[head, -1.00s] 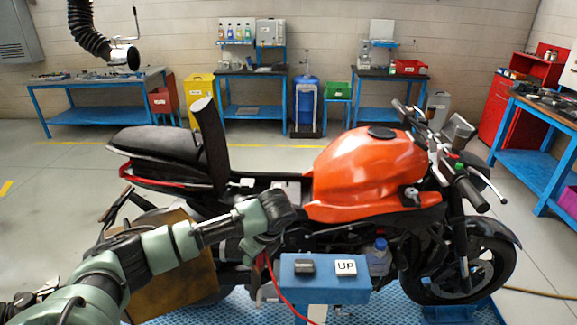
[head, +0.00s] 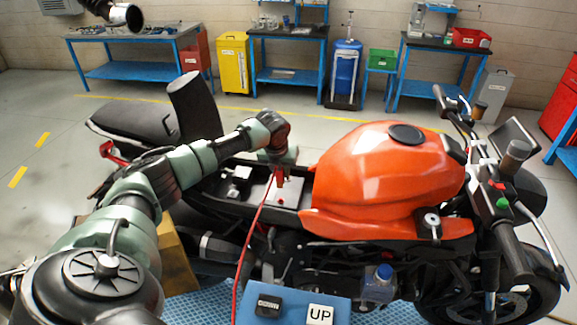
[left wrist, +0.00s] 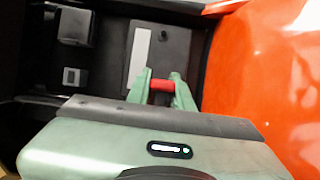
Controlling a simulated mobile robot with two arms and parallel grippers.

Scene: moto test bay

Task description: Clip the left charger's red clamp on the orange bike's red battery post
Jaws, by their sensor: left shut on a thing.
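The orange bike (head: 385,180) stands side-on with its seat raised and its battery bay open. The grey battery (head: 258,190) lies in the bay behind the tank; it also shows in the left wrist view (left wrist: 137,62). A small red spot on it looks like the red post (head: 281,201). My left gripper (head: 279,168) is above the battery, shut on the red clamp (head: 280,180). The clamp shows as a red bar between the fingers in the left wrist view (left wrist: 161,86). Whether it touches the post I cannot tell. The charger and my right gripper are out of view.
A red cable (head: 247,250) hangs from the clamp past the bike's near side. A blue stand (head: 290,310) with dark and UP buttons is in front. The orange tank borders the bay at right, the raised seat (head: 193,105) at left. Workbenches line the back.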

